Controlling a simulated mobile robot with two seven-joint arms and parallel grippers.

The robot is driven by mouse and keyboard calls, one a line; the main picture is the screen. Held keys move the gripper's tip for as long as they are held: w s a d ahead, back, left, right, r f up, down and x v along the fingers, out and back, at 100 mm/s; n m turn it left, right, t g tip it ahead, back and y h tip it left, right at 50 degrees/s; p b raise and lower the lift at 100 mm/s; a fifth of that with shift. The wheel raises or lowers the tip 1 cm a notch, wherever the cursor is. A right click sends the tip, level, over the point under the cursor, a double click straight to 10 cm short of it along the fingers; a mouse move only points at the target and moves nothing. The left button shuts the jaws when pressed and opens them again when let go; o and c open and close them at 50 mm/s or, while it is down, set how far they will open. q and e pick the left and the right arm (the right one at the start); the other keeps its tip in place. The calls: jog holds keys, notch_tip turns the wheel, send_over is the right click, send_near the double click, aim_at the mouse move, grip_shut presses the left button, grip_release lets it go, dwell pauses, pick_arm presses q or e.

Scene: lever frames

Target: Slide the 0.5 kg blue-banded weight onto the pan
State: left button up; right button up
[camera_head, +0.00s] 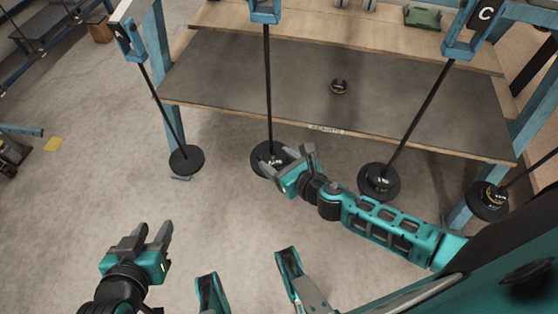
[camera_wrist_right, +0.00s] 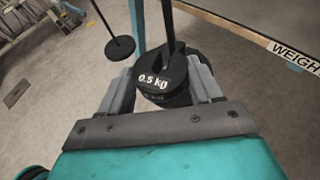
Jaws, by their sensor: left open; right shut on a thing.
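The 0.5 kg weight (camera_wrist_right: 153,78) is a black slotted disc with a white label, between the fingers of my right gripper (camera_wrist_right: 160,88) in the wrist view. My left gripper (camera_head: 152,240) is open and empty, low at the left, away from the hangers.
Another pan (camera_head: 186,160) hangs at the left, apparently empty. Loaded pans hang at the right (camera_head: 378,182) and far right (camera_head: 488,200). The bench (camera_head: 230,75) behind carries a small black weight (camera_head: 339,86). The floor around my left gripper is clear.

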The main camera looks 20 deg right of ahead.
aim_at(280, 154)
jog(key=shift+w+d+r, duration=0.1)
jog(key=shift+w, duration=0.45)
jog(key=shift+w+d, duration=0.1)
jog(key=shift+w, duration=0.6)
jog(key=shift+w+d, duration=0.1)
jog(key=shift+w, duration=0.7)
dwell(0.5)
jog(key=shift+f+b, duration=0.3)
jog(key=shift+f, duration=0.2)
dwell(0.4)
jog(key=o, duration=1.3)
jog(key=shift+s+f, duration=0.1)
